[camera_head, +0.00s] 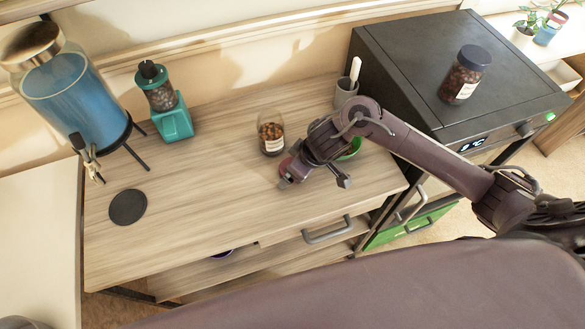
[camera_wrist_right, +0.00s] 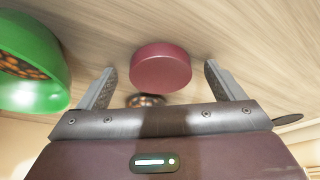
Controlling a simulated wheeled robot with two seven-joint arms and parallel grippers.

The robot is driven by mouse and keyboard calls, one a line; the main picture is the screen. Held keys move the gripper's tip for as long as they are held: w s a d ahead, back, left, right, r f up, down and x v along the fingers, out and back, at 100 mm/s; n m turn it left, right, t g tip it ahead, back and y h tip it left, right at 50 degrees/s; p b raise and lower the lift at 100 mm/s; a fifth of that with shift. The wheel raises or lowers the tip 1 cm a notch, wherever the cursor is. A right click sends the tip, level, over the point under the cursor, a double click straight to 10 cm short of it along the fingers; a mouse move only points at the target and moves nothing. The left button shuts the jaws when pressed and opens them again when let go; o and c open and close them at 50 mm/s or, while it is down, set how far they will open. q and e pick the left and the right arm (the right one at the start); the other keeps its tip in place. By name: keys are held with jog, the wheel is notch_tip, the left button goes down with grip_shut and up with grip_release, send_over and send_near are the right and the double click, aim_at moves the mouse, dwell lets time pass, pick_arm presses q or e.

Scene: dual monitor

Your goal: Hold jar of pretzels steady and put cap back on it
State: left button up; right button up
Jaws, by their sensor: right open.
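A small open glass jar with brown contents and a pale label (camera_head: 271,138) stands upright on the wooden table, with no cap on it. A round dark red cap (camera_wrist_right: 161,66) lies on the table in the right wrist view. In the head view the cap (camera_head: 286,166) is partly hidden by my right gripper (camera_head: 288,181). My right gripper (camera_wrist_right: 159,78) is open, with one finger on each side of the cap and a gap to each. A small brown-filled thing behind the cap in the wrist view is mostly hidden. My left gripper is not in view.
A green bowl (camera_wrist_right: 32,65) with brown contents is close beside the right gripper; my arm partly covers it in the head view. A capped jar (camera_head: 463,78) stands on the dark appliance.

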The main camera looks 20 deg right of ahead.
dwell(0.3)
jog(key=c, duration=1)
jog(key=shift+c, duration=0.2)
notch_tip(320, 180, up, 20)
jog(key=p, duration=0.8)
jog(key=shift+p, duration=0.35)
